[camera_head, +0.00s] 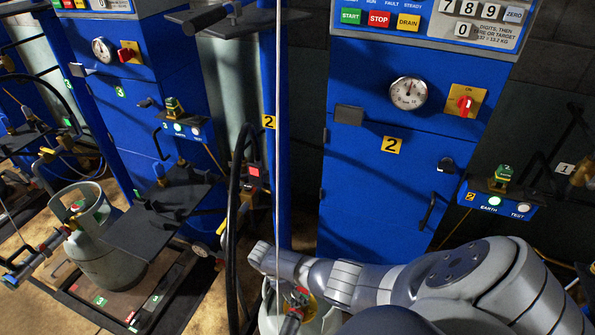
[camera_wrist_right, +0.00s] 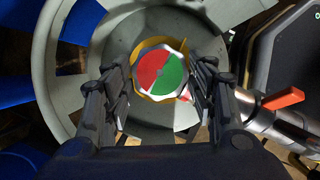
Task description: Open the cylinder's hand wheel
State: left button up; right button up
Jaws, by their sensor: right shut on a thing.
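In the right wrist view the hand wheel (camera_wrist_right: 160,74), a round knob with a red half and a green half, faces the camera. It sits on top of a grey cylinder (camera_wrist_right: 92,45), inside its open ring collar. My right gripper (camera_wrist_right: 160,80) has one finger on each side of the wheel and is shut on it. A metal coupling (camera_wrist_right: 258,112) with a red lever (camera_wrist_right: 283,98) lies right of the wheel. In the head view my right arm covers much of this cylinder (camera_head: 325,322), and the gripper's fingers are hidden. My left gripper is not in view.
A blue cabinet (camera_head: 375,190) with a dial (camera_head: 408,93) and red switch (camera_head: 465,104) stands behind my arm. A blue post (camera_head: 283,150) and black hose (camera_head: 233,220) are close to the left. Another cylinder (camera_head: 105,260) stands on a scale further left.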

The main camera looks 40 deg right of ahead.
dwell(0.3)
jog(key=o, duration=1)
jog(key=shift+o, duration=0.2)
jog(key=shift+r, duration=0.1)
jog(key=v, duration=1.1)
jog(key=shift+r, duration=0.4)
jog(key=shift+w+a, duration=0.1)
